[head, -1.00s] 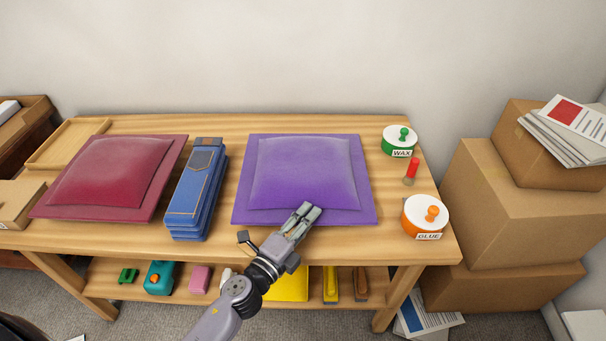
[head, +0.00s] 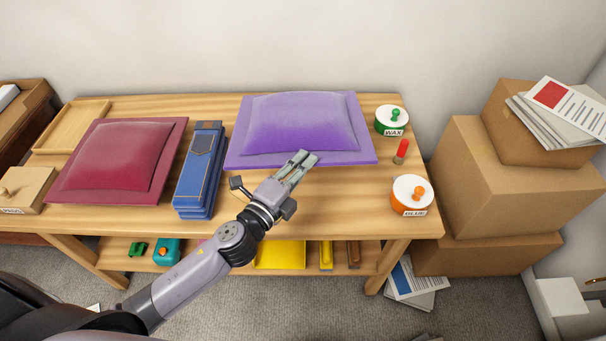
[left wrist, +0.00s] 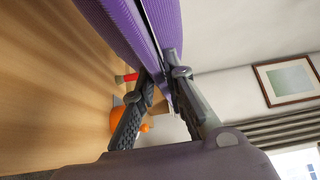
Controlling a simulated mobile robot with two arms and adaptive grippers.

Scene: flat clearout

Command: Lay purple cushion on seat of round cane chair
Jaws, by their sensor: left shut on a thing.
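The purple cushion (head: 300,125) is in the head view above the right half of the wooden table, its near edge at my left gripper (head: 304,160). My left gripper is shut on that near edge. In the left wrist view the cushion's edge (left wrist: 138,40) runs between the two fingers (left wrist: 165,85), and the cushion is off the tabletop there. The round cane chair is not in view. My right gripper is not in view.
On the table (head: 330,205) are a red cushion (head: 115,160), folded jeans (head: 200,170), a wax tin (head: 391,122), a glue tin (head: 411,196) and a small red-topped item (head: 401,152). Cardboard boxes (head: 520,190) stand at the right. Smaller things fill the lower shelf.

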